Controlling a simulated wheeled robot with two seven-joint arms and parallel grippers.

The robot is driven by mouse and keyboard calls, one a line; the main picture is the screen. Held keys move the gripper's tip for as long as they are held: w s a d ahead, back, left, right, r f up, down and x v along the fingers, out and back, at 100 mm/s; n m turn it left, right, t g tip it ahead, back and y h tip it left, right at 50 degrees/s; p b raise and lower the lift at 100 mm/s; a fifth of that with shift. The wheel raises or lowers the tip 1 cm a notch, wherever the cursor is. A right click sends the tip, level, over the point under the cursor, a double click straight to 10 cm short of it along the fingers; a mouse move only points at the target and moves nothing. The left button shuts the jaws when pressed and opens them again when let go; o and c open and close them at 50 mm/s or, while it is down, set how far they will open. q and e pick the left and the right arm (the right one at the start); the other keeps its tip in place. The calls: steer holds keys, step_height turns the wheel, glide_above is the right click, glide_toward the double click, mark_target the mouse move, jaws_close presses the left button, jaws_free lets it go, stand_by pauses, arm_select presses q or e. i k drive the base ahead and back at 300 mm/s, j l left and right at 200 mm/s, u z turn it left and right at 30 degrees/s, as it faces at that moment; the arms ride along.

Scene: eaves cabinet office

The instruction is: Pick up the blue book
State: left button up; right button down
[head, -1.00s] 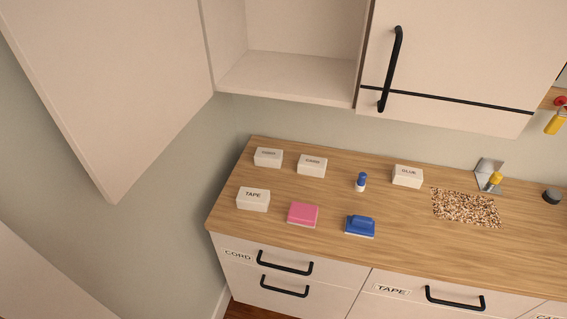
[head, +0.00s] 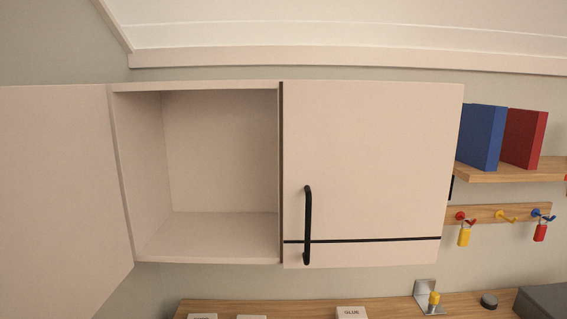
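The blue book (head: 481,137) stands upright on a wooden wall shelf (head: 510,168) at the right of the head view. It is just right of the closed cabinet door and left of a red book (head: 522,138). Neither of my grippers shows in the head view.
The wall cabinet's left door (head: 62,185) is open and its compartment (head: 220,150) is empty. The right door (head: 370,170) is shut, with a black handle (head: 307,225). Padlocks hang from a hook rail (head: 490,215) below the shelf. A wooden counter (head: 380,302) runs along the bottom.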

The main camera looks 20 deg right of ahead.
mark_target(481, 133)
steer(key=l+z, duration=0.15)
steer(key=z, duration=1.45)
steer(key=k+l, duration=0.05)
